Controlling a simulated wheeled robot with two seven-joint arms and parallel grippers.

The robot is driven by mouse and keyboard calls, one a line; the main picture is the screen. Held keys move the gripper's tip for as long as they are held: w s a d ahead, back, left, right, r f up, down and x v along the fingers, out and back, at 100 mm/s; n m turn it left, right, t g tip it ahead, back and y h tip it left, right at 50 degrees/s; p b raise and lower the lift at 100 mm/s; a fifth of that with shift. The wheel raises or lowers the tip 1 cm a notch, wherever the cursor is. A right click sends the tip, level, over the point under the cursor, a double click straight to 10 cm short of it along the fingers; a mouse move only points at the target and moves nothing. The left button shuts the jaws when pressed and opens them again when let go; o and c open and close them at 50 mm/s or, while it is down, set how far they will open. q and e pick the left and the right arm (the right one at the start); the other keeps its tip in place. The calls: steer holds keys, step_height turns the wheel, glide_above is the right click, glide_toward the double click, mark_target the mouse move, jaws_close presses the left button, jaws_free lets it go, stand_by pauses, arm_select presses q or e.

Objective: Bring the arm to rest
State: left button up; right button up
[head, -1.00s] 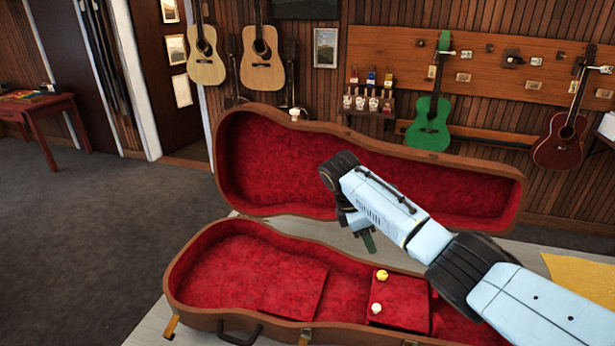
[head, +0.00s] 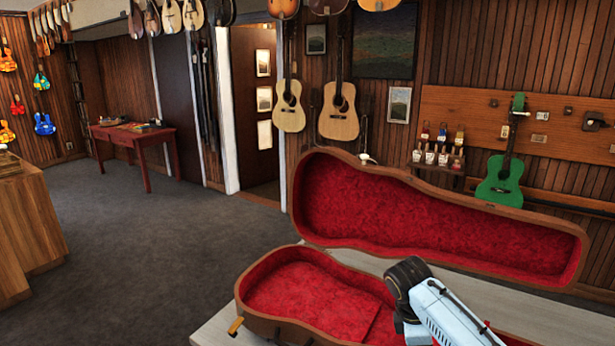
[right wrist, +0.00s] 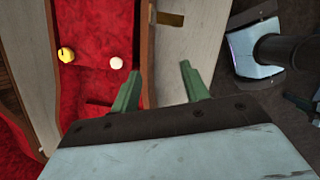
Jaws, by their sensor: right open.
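My right arm (head: 440,308) comes in at the bottom of the head view, in front of the open instrument case (head: 272,326). Its fingertips do not show there. In the right wrist view my right gripper (right wrist: 160,78) has its two green fingers apart with nothing between them. It is above the case's edge and the pale table surface (right wrist: 176,60), beside the red lining.
A small yellow thing (right wrist: 66,54) and a white one (right wrist: 116,63) lie on the red lining in the right wrist view. The case lid (head: 430,215) stands open behind my arm. Guitars hang on the wall. Grey floor (head: 120,250) is clear at left.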

steer(key=s+a+f+m+t+y, duration=0.15)
steer(key=s+a+f, duration=0.25)
steer(key=s, duration=0.4)
steer(key=s+a+f+m+y, duration=0.2)
steer(key=s+a+f+m, duration=0.15)
steer(key=s, duration=0.45)
steer(key=s+d+r+m+t, duration=0.1)
steer(key=s+d+r+m, duration=0.2)
steer(key=s, duration=0.5)
steer(key=s+d+r+m+t, duration=0.1)
steer(key=s+d+r+m, duration=0.1)
steer(key=s+m, duration=0.5)
steer(key=s+f+n+g+b, duration=0.1)
steer(key=s+f+b, duration=0.15)
steer(key=f, duration=1.35)
steer(key=s+f+n+b, duration=0.15)
steer(key=f+b, duration=0.25)
steer(key=f, duration=1.3)
arm_select(q)
step_height(320, 180, down, 12)
steer(key=b, duration=0.6)
steer(key=shift+s+f, duration=0.15)
steer(key=shift+s, duration=0.05)
arm_select(e)
steer(key=s+d+f+g, duration=0.1)
steer(key=s+d+f, duration=0.2)
steer(key=s+f, duration=1.3)
step_height(320, 180, down, 3)
steer(key=shift+f, duration=0.1)
